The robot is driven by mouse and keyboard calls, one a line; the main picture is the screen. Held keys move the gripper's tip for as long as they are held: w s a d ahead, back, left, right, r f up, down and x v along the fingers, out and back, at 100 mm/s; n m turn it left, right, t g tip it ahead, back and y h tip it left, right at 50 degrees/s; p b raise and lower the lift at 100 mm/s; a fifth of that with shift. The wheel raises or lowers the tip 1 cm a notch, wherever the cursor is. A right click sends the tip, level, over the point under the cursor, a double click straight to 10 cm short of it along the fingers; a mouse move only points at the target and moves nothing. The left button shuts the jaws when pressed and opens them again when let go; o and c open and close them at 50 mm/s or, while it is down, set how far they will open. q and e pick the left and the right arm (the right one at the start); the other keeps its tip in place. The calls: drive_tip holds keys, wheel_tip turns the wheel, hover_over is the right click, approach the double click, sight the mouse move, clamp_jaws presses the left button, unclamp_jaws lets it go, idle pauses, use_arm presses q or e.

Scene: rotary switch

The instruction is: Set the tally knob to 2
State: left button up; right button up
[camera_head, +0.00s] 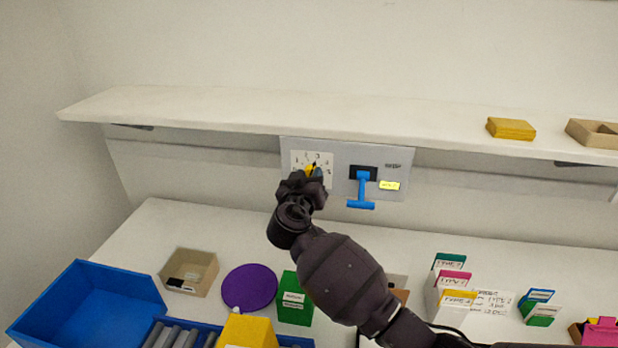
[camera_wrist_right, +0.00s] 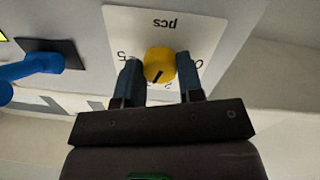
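The yellow tally knob (camera_wrist_right: 159,66) sits on a white dial plate (camera_wrist_right: 185,28) marked "pcs", upside down in the wrist view. Its black pointer mark points down and slightly left there, to the left of the numeral 2; some numerals are hidden. My right gripper (camera_wrist_right: 159,80) is at the knob, one finger on each side. A narrow gap shows beside the right-hand finger; contact on the left is unclear. In the head view my right gripper (camera_head: 313,178) covers the lower part of the dial plate (camera_head: 326,160). My left gripper is not in view.
A blue lever (camera_head: 362,188) stands right of the dial on the grey panel (camera_head: 395,178). The shelf (camera_head: 270,115) overhangs just above. Below are a blue bin (camera_head: 88,300), purple disc (camera_head: 249,287), beige box (camera_head: 190,271) and several label cards.

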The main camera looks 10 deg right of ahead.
drive_tip(key=shift+c, duration=1.4)
use_arm(q)
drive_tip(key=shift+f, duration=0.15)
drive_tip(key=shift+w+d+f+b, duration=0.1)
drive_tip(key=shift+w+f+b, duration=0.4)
drive_tip(key=shift+b, duration=0.75)
use_arm(e)
drive_tip(key=n, duration=0.6)
drive_tip(key=shift+n, duration=0.4)
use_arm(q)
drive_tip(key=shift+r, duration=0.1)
use_arm(e)
drive_tip(key=shift+f+n, duration=0.1)
drive_tip(key=shift+n, duration=0.2)
drive_tip(key=o, duration=0.9)
